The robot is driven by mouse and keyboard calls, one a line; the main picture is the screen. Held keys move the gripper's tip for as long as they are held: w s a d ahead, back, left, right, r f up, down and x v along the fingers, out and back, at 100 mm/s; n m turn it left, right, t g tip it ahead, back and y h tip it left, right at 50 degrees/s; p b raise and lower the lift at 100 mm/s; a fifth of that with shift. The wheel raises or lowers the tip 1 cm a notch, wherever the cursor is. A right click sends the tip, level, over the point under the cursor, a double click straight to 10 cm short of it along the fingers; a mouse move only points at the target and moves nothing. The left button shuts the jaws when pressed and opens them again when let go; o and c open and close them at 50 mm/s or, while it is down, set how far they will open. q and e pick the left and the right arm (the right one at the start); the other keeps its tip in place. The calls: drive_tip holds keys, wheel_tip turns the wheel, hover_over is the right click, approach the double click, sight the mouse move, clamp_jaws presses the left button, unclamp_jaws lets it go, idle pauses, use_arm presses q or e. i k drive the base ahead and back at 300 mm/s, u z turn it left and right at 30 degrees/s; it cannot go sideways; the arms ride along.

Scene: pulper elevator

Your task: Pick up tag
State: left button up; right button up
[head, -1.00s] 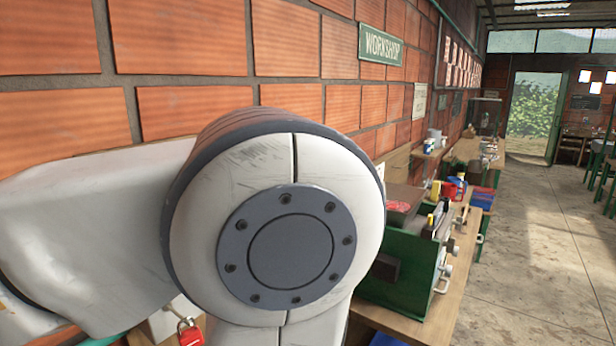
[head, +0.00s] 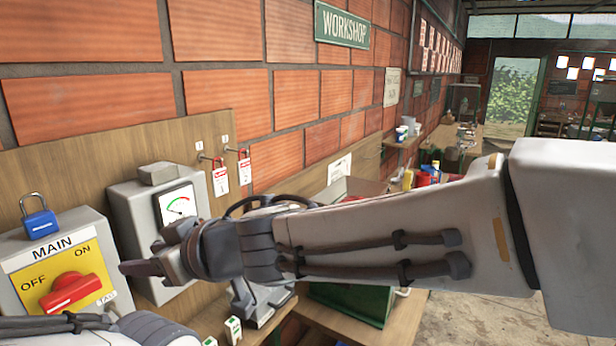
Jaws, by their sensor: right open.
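Two red-and-white tags hang side by side from hooks on the wooden board, the nearer tag (head: 220,181) and the farther tag (head: 244,168). My right gripper (head: 135,268) reaches in from the right and points left. It is in front of the grey gauge box, left of and below the tags in the picture, and appears apart from them. Its jaws are open, seen nearly edge-on, with nothing visible between them. A pale part of my left arm shows at the bottom left; its gripper is out of view.
The MAIN switch box (head: 62,270) with a red knob stands at the left, a blue padlock (head: 39,216) on top. The gauge box (head: 175,205) is beside it. A dark handwheel (head: 265,203) is partly behind my right arm. Green-and-white pieces (head: 233,328) show below.

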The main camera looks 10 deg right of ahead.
sight(218, 178)
drive_tip(key=z, duration=0.25)
drive_tip(key=i, duration=1)
